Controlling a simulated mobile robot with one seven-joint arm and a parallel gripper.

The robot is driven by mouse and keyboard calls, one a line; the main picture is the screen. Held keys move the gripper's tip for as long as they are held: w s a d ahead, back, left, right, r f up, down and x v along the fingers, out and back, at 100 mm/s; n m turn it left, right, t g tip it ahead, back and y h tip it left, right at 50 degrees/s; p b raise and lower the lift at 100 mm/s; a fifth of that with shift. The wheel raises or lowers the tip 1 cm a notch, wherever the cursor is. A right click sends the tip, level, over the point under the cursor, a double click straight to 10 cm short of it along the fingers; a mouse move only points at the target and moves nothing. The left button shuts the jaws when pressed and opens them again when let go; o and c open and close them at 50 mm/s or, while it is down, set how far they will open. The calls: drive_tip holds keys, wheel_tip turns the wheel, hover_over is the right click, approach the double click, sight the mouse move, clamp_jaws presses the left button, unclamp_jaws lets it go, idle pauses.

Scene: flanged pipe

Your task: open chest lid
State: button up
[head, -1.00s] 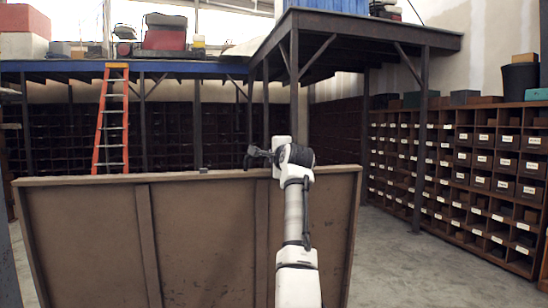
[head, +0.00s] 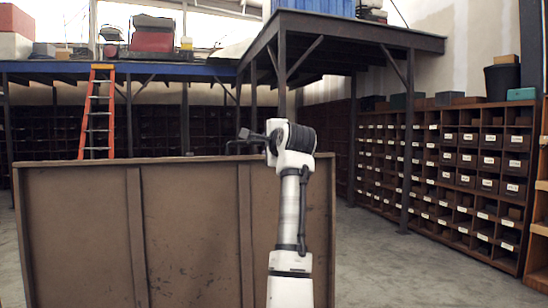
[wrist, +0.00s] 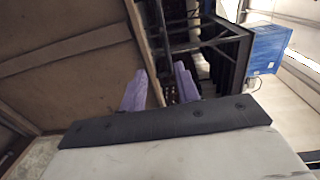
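The chest lid (head: 190,240) is the large brown panel with ribs and a raised frame, standing about upright in front of me in the head view. It also fills the left of the wrist view (wrist: 75,60). My gripper (head: 247,141) is at the lid's top edge, right of the middle, partly hidden by my wrist. In the wrist view, the two purple fingers of my gripper (wrist: 160,92) are apart, with the lid's edge running between them. I cannot tell whether either finger touches the lid. The chest's body is not visible.
An orange ladder (head: 97,112) leans on a blue-edged platform (head: 160,68) behind the lid. A dark mezzanine (head: 360,35) stands at the back right. Labelled shelves (head: 470,180) line the right side. Grey floor (head: 385,265) is clear between the lid and those shelves.

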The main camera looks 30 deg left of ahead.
drive_tip(key=b+v, duration=0.2)
drive_tip(key=v, duration=0.4)
drive_tip(key=shift+d, duration=0.15)
drive_tip(key=shift+s, duration=0.1)
